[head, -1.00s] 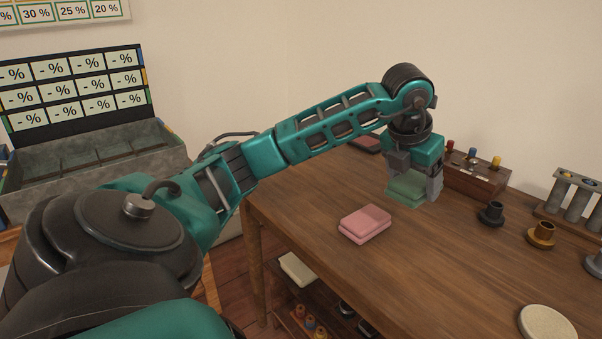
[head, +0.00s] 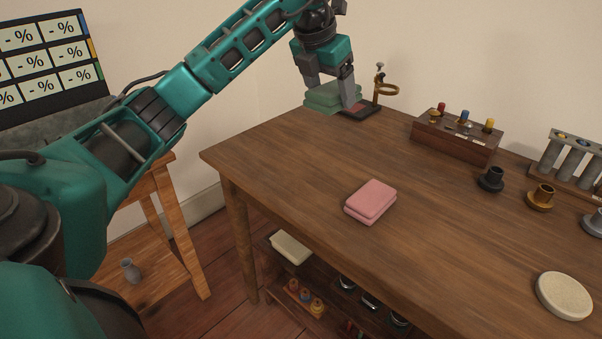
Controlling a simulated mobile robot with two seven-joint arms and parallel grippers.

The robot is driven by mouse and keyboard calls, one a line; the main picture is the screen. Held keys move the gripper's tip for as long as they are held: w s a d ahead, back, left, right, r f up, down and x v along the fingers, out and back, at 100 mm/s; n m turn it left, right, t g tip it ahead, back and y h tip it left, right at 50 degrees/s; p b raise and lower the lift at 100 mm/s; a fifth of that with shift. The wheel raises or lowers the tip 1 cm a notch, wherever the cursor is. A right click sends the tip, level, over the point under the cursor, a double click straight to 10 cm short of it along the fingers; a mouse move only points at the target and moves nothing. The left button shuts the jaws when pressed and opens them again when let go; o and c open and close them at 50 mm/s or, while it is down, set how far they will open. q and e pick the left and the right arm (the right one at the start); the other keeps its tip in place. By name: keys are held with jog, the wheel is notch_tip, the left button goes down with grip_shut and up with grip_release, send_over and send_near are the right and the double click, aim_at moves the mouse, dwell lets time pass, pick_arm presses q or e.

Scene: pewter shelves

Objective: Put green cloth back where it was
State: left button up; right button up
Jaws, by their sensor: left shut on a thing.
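The green cloth (head: 322,97) is a folded pad. My left gripper (head: 329,88) is shut on it and holds it near the back left corner of the wooden table, by the wall. I cannot tell for certain how high above the table it is. A folded pink cloth (head: 371,201) lies on the table nearer the front. My right gripper is not in view.
A small stand with a brass ring (head: 384,89) is just right of the green cloth. A wooden block with coloured pegs (head: 456,136), dark and brass cups (head: 541,197), grey tubes (head: 571,153) and a round pale disc (head: 564,296) stand further right.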

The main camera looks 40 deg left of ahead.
pick_arm(q)
jog(key=shift+a+r, duration=0.1)
jog(key=shift+a, duration=0.4)
jog(key=b, duration=0.4)
send_over(324, 180)
jog(key=s, duration=0.2)
jog(key=f, duration=1.4)
jog(key=shift+w+f, duration=0.25)
jog(key=shift+f, duration=0.6)
notch_tip(324, 180, down, 4)
jog(key=shift+r+b, duration=0.25)
jog(key=shift+b, duration=0.15)
jog(key=shift+f, duration=0.3)
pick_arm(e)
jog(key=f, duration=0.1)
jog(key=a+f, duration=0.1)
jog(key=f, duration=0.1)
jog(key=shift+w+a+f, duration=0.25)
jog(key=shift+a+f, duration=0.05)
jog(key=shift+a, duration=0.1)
pick_arm(q)
jog(key=shift+f, duration=0.1)
jog(key=o, duration=1)
jog(key=shift+a, duration=0.1)
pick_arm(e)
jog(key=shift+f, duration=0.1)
